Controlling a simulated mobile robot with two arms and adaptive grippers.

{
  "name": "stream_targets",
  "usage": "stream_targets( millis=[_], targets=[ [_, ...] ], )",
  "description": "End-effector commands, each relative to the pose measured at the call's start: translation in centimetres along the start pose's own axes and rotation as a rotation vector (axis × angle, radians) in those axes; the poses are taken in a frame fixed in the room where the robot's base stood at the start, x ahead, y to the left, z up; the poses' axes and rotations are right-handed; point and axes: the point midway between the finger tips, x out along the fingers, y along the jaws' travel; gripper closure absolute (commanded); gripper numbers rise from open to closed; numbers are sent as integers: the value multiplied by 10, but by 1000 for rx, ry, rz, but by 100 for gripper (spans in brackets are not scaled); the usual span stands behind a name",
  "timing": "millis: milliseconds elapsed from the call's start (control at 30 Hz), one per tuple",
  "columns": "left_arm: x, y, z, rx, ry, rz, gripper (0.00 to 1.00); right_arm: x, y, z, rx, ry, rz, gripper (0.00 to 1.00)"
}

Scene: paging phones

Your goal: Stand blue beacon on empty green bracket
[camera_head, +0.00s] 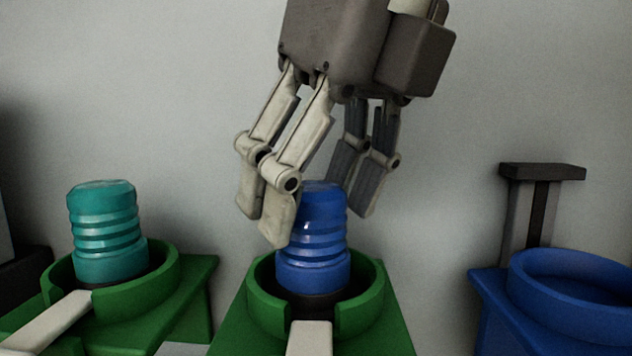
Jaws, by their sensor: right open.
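The blue beacon (316,250), a ribbed cylinder with a dark base, stands upright in the middle green bracket (362,312). Its lower end is inside the bracket's raised ring, which has a gap at the front. My right gripper (310,208) points down from above and is open. Its fingers are on either side of the beacon's upper part, the left ones partly in front of it. I cannot tell whether any finger touches the beacon. My left gripper is not in view.
A teal beacon (105,235) stands in another green bracket (165,285) at the left. An empty blue bracket (580,280) with a dark post (541,205) behind it is at the right. Light-coloured strips lie at the front gaps of both green brackets. A grey wall is behind.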

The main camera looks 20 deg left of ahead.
Motion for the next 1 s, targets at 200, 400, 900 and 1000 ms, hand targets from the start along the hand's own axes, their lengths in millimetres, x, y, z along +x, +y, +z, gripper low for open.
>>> stream_targets(
  millis=[200,400,900,1000],
  targets=[
    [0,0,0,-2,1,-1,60,-1,0,0,1,-2,0,36],
    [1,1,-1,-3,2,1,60,-17,0,1,1,-5,0,36],
    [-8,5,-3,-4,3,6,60,-108,0,2,1,-3,0,36],
    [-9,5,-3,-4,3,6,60,-116,0,1,0,-1,0,36]
  ],
)
